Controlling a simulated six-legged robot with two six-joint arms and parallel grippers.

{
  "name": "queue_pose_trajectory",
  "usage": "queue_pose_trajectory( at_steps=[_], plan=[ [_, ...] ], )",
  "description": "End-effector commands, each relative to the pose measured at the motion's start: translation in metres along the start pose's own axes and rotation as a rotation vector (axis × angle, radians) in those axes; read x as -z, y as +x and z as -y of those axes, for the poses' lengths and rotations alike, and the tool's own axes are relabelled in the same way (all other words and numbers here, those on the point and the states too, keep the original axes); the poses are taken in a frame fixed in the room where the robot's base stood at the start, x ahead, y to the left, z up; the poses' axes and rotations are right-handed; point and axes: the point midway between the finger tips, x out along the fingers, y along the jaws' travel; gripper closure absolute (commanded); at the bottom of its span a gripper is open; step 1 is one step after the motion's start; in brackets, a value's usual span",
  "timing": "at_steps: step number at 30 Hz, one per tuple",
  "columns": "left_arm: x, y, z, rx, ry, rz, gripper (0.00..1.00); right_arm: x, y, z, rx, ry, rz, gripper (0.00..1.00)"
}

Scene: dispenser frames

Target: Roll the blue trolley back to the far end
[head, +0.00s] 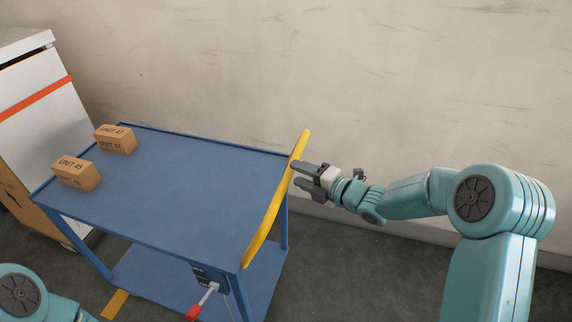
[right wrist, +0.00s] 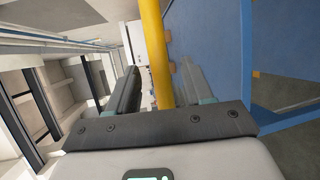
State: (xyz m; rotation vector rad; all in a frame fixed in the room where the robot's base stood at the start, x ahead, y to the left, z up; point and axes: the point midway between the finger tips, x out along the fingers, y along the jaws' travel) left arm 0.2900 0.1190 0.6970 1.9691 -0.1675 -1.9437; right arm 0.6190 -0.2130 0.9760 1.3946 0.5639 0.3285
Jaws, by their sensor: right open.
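The blue trolley (head: 200,185) stands in the left half of the head view, with an upper deck and a lower shelf. Its yellow push handle (head: 266,222) slants along the right end of the deck. My right gripper (head: 295,174) is open at the upper part of this handle. In the right wrist view the yellow bar (right wrist: 155,50) runs between the two open fingers (right wrist: 158,88), and the blue trolley (right wrist: 205,30) fills the right side. Only a piece of my left arm shows at the lower left; its gripper is out of view.
Two cardboard boxes, one farther back (head: 115,140) and one nearer (head: 77,174), sit on the deck's left end. A red-tipped lever (head: 202,302) hangs below the deck. A white cabinet (head: 45,120) with an orange stripe stands beyond the left end. A wall runs behind.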

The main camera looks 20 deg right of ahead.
Motion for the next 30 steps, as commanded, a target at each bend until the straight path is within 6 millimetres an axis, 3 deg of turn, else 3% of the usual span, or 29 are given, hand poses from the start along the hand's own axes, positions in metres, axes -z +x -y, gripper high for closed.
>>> queue_pose_trajectory(
  at_steps=[3, 9, 20, 24, 25, 30],
  plan=[
    [0.000, -0.008, -0.003, 0.000, 0.000, 0.000, 1.00, 0.001, 0.026, -0.002, 0.000, 0.000, -0.004, 0.49],
    [0.000, -0.012, -0.004, 0.000, 0.000, 0.000, 1.00, -0.001, 0.050, -0.001, 0.000, 0.000, -0.003, 0.49],
    [0.000, -0.012, -0.004, 0.000, 0.000, 0.000, 1.00, -0.001, 0.056, 0.000, 0.000, 0.000, -0.002, 0.49],
    [0.000, -0.012, -0.004, 0.000, 0.000, 0.000, 1.00, -0.001, 0.055, 0.000, 0.000, 0.000, -0.002, 0.95],
    [0.000, -0.012, -0.004, 0.000, 0.000, 0.000, 1.00, -0.001, 0.055, 0.000, 0.000, 0.000, -0.002, 1.00],
    [0.000, -0.012, -0.004, 0.000, 0.000, 0.000, 1.00, -0.001, 0.055, 0.000, 0.000, 0.000, -0.002, 1.00]
  ],
)
